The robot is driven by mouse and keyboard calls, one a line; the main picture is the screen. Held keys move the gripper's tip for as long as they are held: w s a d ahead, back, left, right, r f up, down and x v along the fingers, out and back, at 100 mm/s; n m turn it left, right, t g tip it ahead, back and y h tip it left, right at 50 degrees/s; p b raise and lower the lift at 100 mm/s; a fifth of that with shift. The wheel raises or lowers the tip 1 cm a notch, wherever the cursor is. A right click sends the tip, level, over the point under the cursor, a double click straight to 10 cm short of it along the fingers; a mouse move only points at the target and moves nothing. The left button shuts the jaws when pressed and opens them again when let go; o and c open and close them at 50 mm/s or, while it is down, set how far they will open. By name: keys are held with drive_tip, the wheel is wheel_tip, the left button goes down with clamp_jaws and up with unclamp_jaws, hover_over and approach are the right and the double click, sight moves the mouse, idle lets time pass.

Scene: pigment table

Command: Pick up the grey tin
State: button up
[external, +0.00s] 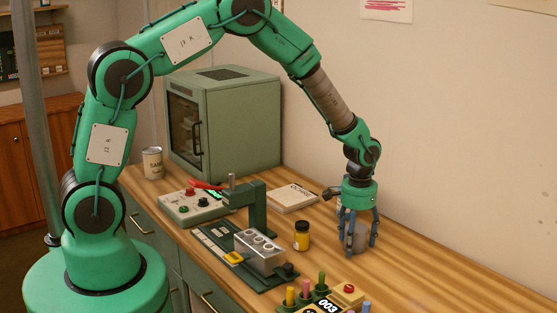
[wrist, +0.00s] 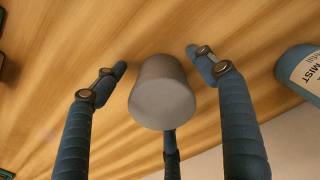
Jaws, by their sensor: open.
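The grey tin (external: 360,237) stands on the wooden table at the right in the external view, below and between the fingers of my gripper (external: 358,240). In the wrist view the tin (wrist: 162,95) sits in the middle, its round grey end facing the camera. My gripper (wrist: 160,75) is open there, with blue fingers to the left and right of the tin and a third finger at its lower edge. Gaps show between the tin and the two side fingers. Whether the third finger touches it I cannot tell.
A yellow jar with a dark lid (external: 302,236) stands left of my gripper. A notebook (external: 293,198), a press (external: 250,215) and a green cabinet (external: 225,120) stand farther left. Table right of my gripper is clear.

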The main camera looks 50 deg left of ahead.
sight(356, 227)
drive_tip(key=shift+c, duration=0.3)
drive_tip(key=c, duration=1.3)
drive_tip(key=shift+r, duration=0.45)
wheel_tip(356, 227, up, 3)
drive_tip(key=shift+w+p, duration=0.1)
drive_tip(key=shift+p, duration=0.25)
drive_tip(key=s+a, duration=0.1)
drive_tip(key=s, duration=0.9)
drive_tip(key=s+a+r+p, duration=0.1)
drive_tip(key=s, duration=0.5)
drive_tip(key=shift+a, duration=0.35)
